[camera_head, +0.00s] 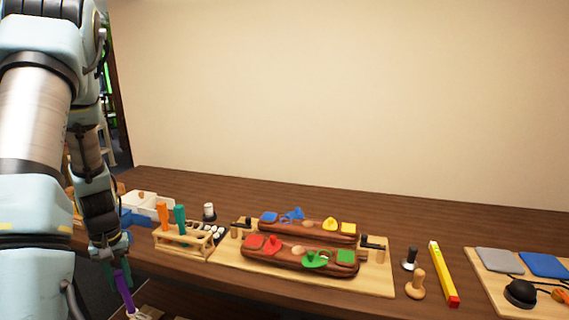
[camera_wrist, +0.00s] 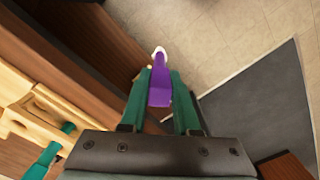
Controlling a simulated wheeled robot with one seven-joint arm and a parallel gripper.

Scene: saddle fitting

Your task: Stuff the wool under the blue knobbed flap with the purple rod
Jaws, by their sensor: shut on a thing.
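My gripper (camera_head: 113,268) hangs at the lower left, off the table's front edge, with its fingers shut on the purple rod (camera_head: 124,290). In the wrist view the green fingers of my gripper (camera_wrist: 161,82) clamp the purple rod (camera_wrist: 160,94), which has a pale tip beyond them. The blue knobbed flap (camera_head: 292,214) is on the rear brown saddle bar, its blue parts looking raised or tilted. I cannot make out for sure which thing is the wool. My gripper is well to the left of the flap and apart from it.
The wooden board (camera_head: 378,284) bears two brown bars with red, green, yellow and blue flaps. A wooden rack (camera_head: 185,243) with orange- and teal-handled tools stands to its left. A yellow-red bar (camera_head: 443,274) and wooden-knobbed tool (camera_head: 415,284) lie right. The table's back is clear.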

